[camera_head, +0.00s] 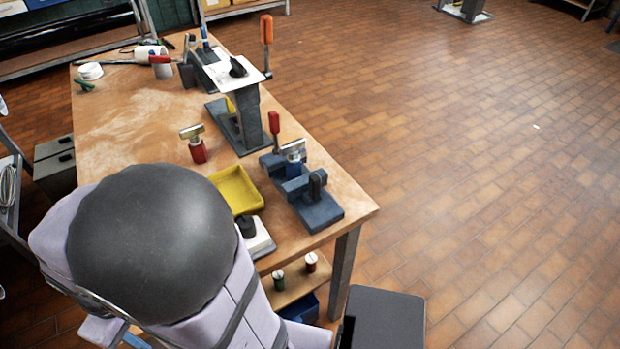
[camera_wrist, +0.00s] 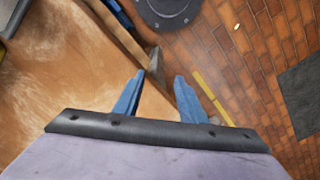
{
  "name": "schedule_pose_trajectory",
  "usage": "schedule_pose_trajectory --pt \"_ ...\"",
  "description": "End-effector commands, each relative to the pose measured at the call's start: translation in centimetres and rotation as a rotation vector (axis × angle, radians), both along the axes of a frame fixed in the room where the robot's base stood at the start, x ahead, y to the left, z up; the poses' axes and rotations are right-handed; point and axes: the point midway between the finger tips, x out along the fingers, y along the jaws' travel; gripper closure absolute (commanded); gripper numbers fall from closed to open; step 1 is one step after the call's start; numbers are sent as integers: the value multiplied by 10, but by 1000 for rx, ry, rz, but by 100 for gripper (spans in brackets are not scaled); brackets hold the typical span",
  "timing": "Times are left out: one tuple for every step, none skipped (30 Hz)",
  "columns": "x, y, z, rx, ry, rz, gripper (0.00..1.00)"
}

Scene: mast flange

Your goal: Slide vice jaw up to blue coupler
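The blue-grey vice (camera_head: 318,213) stands near the right front corner of the workbench in the head view. Its movable jaw (camera_head: 296,188) appears to be the block on the near side of the coupler. I cannot make out the vice or coupler in the wrist view.
A yellow tray (camera_head: 236,190) lies left of the vice, and a red coupler (camera_head: 197,150) stands farther back. A grey stand (camera_head: 246,115) and an upright red handle (camera_head: 274,123) rise behind the vice. The bench (camera_head: 130,140) has clear wood at its left.

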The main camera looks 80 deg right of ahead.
Motion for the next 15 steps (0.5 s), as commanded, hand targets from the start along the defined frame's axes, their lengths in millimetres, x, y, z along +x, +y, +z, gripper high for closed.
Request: schedule_pose_trajectory --pt "5 -15 9 0 -1 -34 62" --pt "8 -24 13 0 0 -52 62" --pt "11 -38 19 0 0 -79 62" --pt "13 -49 24 0 0 -99 62" --pt "15 -61 28 0 1 -122 62" --pt "16 -79 35 0 0 -152 62" --pt "17 -93 39 0 1 -174 62" --pt "16 -107 44 0 1 -196 62" --pt "14 -125 49 0 1 -226 62" --pt "12 -139 54 0 1 -248 62" --pt "8 -153 58 1 1 -270 62" --pt "3 -172 64 0 1 -300 62" --pt "-2 -186 68 0 1 -321 62" --pt "-8 -200 72 1 0 -344 62" --pt "-17 -218 77 1 1 -374 62"
